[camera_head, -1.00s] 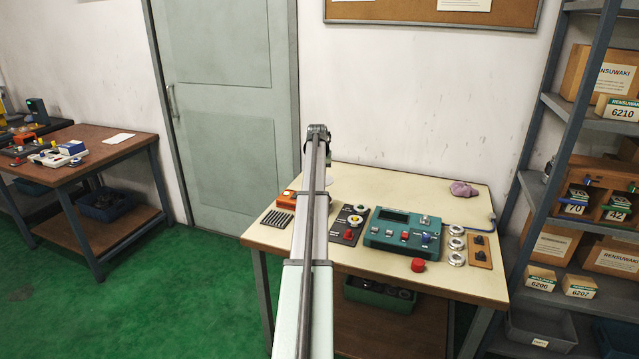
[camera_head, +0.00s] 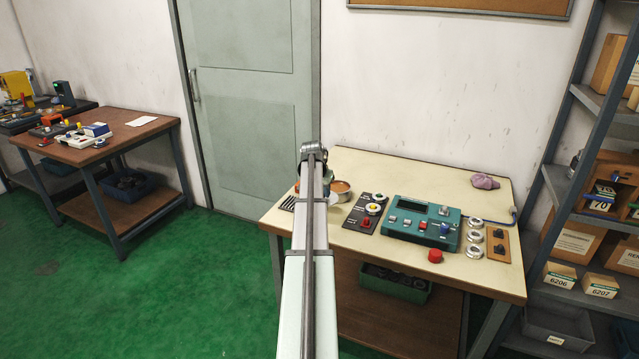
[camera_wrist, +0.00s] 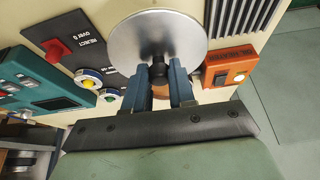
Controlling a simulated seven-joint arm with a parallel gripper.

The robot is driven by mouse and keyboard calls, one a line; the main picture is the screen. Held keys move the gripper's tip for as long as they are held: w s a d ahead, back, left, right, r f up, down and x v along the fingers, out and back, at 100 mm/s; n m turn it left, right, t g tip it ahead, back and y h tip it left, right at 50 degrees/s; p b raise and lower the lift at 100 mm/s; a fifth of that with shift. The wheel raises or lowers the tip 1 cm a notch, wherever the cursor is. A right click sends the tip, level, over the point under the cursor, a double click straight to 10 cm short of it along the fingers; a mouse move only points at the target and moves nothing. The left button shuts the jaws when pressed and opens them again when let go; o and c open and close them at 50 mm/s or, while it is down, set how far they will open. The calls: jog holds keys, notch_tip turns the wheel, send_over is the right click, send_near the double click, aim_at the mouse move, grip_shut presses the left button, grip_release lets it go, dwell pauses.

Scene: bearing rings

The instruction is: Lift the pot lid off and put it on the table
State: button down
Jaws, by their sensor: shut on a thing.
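The pot lid (camera_wrist: 158,38) is a round silver disc with a dark knob (camera_wrist: 158,75). My gripper (camera_wrist: 160,80) is shut on the knob, one blue finger on each side. In the head view my arm hides most of the gripper. A pale part of the lid (camera_head: 347,206) shows just right of my arm, in front of the pot. The pot (camera_head: 341,188) stands open on the table (camera_head: 400,173), with orange-brown contents showing. The lid is off the pot. I cannot tell whether the lid touches the table.
A black panel with buttons (camera_head: 367,212) and a teal control box (camera_head: 420,220) stand right of the pot. A red button (camera_head: 435,256) and metal rings (camera_head: 474,236) lie further right. An orange box (camera_wrist: 230,66) shows near the lid.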

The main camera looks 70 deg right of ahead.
jog(key=shift+s+m+g, duration=0.2)
jog(key=shift+m+g, duration=0.3)
jog(key=shift+m, duration=0.8)
jog(key=shift+f, duration=2)
jog(key=shift+f, duration=1.4)
jog(key=c, duration=0.9)
grip_release()
jog(key=shift+o, duration=0.2)
jog(key=shift+r, duration=3.75)
